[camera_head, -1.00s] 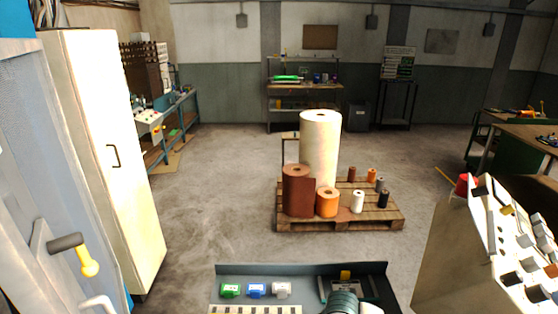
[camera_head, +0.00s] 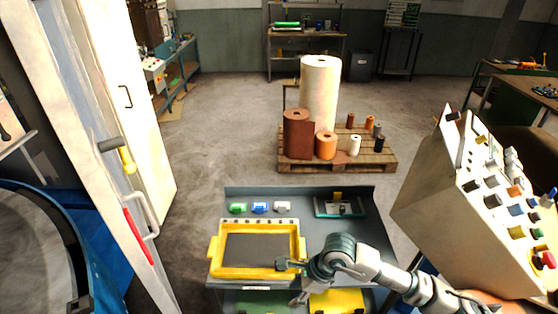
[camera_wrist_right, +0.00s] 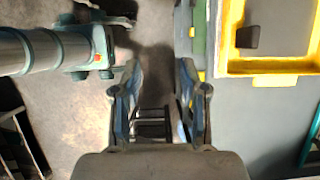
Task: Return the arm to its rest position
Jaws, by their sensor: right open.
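My right arm reaches in from the right in the head view. Its gripper (camera_head: 290,281) is at the front right of the cart's yellow frame (camera_head: 215,262). In the right wrist view the two fingers of the gripper (camera_wrist_right: 160,68) stand apart with nothing between them. The yellow frame (camera_wrist_right: 236,40) shows at the upper right there, with a small dark shape inside its corner. My left gripper does not show in the head view.
The grey cart (camera_head: 378,238) carries green, blue and white small items (camera_head: 260,208) at the back. A control console (camera_head: 445,205) stands close on the right. A pallet (camera_head: 340,166) with rolls stands behind. A white cabinet (camera_head: 125,100) is at left. Floor between is clear.

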